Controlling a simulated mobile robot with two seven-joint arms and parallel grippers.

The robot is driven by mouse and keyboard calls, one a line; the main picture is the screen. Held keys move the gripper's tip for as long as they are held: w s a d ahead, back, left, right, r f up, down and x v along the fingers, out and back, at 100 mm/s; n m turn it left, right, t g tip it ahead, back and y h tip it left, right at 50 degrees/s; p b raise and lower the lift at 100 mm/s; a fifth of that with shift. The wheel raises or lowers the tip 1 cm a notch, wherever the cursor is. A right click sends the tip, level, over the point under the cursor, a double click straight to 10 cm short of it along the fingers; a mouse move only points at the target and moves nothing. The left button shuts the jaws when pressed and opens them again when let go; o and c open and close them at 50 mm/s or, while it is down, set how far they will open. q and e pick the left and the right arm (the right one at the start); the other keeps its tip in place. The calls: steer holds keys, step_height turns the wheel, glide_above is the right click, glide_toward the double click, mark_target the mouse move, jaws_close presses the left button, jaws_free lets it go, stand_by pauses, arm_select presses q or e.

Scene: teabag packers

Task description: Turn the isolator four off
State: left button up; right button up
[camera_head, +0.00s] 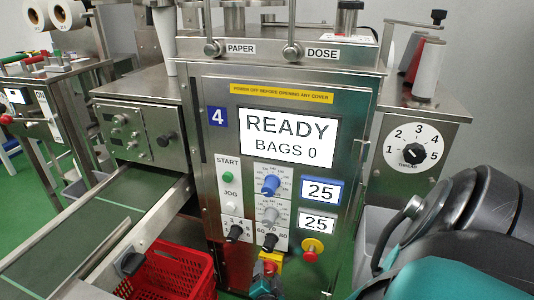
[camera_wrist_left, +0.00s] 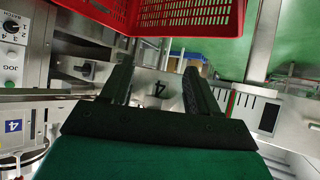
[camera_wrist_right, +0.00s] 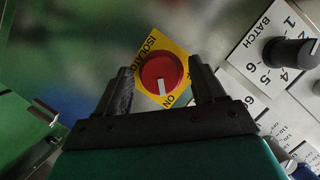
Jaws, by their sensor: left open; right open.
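The isolator is a red round knob (camera_wrist_right: 162,78) on a yellow plate lettered ISOLATOR and ON, in the right wrist view. Its white pointer mark is toward ON. In the head view the isolator (camera_head: 270,266) is low on the machine front marked 4, partly hidden by my gripper. My right gripper (camera_wrist_right: 162,90) is open, with its fingers on either side of the knob in the picture; contact cannot be told. My left gripper (camera_wrist_left: 158,88) is open and empty in its wrist view, below a red crate. It does not show in the head view.
A red crate (camera_head: 172,272) stands beside the machine, under the conveyor (camera_head: 80,215). A batch dial (camera_wrist_right: 290,53) is close to the isolator. A red and yellow push button (camera_head: 312,250) is to its right. A screen (camera_head: 287,137) reads READY, BAGS 0.

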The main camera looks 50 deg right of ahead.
steer(key=c, duration=1.1)
steer(key=shift+o, duration=0.2)
